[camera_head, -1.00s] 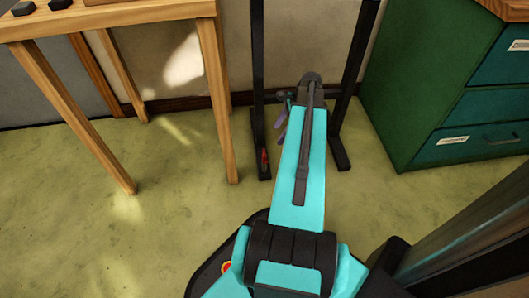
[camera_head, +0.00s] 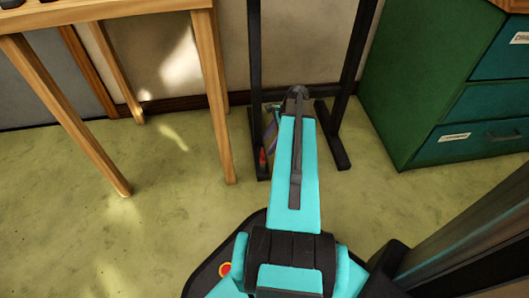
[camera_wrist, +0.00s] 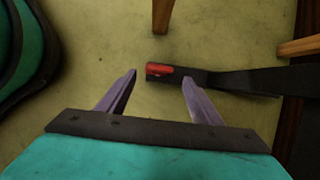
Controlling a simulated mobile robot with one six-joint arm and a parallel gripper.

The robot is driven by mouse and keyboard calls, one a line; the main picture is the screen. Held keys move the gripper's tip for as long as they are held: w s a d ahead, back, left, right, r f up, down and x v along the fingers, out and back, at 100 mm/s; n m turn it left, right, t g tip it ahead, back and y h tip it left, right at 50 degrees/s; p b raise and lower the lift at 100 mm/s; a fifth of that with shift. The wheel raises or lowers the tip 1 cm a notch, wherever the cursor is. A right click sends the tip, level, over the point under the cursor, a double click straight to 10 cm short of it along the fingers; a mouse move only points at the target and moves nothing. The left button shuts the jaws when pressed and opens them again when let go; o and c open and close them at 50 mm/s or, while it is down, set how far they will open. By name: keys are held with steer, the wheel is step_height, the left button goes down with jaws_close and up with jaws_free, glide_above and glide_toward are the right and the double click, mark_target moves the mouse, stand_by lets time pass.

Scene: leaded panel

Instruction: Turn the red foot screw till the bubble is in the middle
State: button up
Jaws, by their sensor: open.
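The red foot screw (camera_head: 262,155) shows small and low on the left leg of the black stand (camera_head: 255,90). In the wrist view the red screw (camera_wrist: 174,70) lies at the end of the stand's black foot (camera_wrist: 235,81). My gripper (camera_wrist: 159,76) is open, with its two purple fingers apart and nothing between them. The screw appears just beyond the fingertips, nearer the right one. I cannot tell the height gap. In the head view my gripper (camera_head: 269,133) is partly hidden by my arm, just above and right of the screw. No bubble is visible.
A wooden table (camera_head: 213,95) stands to the left, with a leg close to the stand. A green cabinet (camera_head: 425,80) stands to the right. The stand's right leg (camera_head: 340,130) is right of my arm. The green floor (camera_head: 175,220) in front is clear.

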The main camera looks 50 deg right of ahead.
mark_target(263, 152)
steer(key=shift+b+x, duration=1.25)
steer(key=shift+x, duration=1.9)
steer(key=shift+c, duration=0.4)
steer(key=c, duration=1)
steer(key=shift+d, duration=0.15)
